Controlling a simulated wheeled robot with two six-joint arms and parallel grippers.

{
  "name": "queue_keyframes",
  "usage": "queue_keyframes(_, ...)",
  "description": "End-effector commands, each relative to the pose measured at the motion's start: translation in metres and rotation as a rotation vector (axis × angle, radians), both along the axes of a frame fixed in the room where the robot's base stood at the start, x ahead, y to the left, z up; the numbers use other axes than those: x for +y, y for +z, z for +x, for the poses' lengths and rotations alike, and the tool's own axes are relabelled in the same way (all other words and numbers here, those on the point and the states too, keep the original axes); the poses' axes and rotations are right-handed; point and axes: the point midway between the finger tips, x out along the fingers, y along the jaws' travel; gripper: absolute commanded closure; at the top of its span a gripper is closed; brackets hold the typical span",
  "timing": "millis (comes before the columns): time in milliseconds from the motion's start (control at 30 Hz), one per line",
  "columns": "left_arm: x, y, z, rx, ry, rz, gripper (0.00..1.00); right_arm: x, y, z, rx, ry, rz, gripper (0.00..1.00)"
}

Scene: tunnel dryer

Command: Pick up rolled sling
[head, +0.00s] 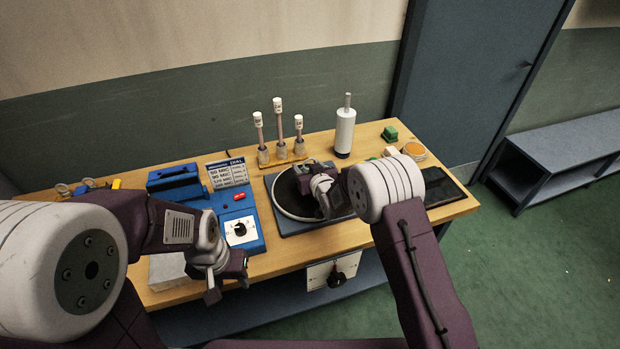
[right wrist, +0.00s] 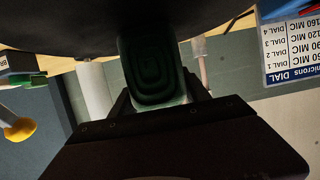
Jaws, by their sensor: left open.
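A dark green rolled sling (right wrist: 153,70), coiled in rounded rectangles, shows in the right wrist view between the two dark fingers of my right gripper (right wrist: 158,90). The fingers flank it closely on both sides, and the gripper looks shut on it. In the head view my right gripper (head: 318,186) is over the round black dish on the bench; the sling cannot be made out there, behind the gripper and wrist. My left gripper (head: 222,280) is open and empty at the bench's front edge, left of the middle.
The black round dish (head: 283,197) sits on a dark base. A blue device (head: 241,228) with a dial sign (head: 228,173) stands left of it.

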Motion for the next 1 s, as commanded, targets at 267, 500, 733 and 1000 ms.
queue_keyframes(267,0.000,0.000,0.000,0.000,0.000,0.000,0.54,0.000,0.001,0.000,-0.001,0.000,-0.001,0.99)
queue_keyframes(500,0.000,-0.003,0.000,0.000,0.000,0.000,0.54,0.000,0.048,0.001,-0.007,0.000,0.001,0.99)
queue_keyframes(733,0.000,-0.005,0.000,0.000,0.000,0.000,0.54,0.000,0.092,0.000,-0.005,0.000,0.002,0.99)
queue_keyframes(1000,0.000,-0.004,0.000,0.000,0.000,0.000,0.54,0.000,0.101,0.000,-0.001,0.000,0.000,0.99)
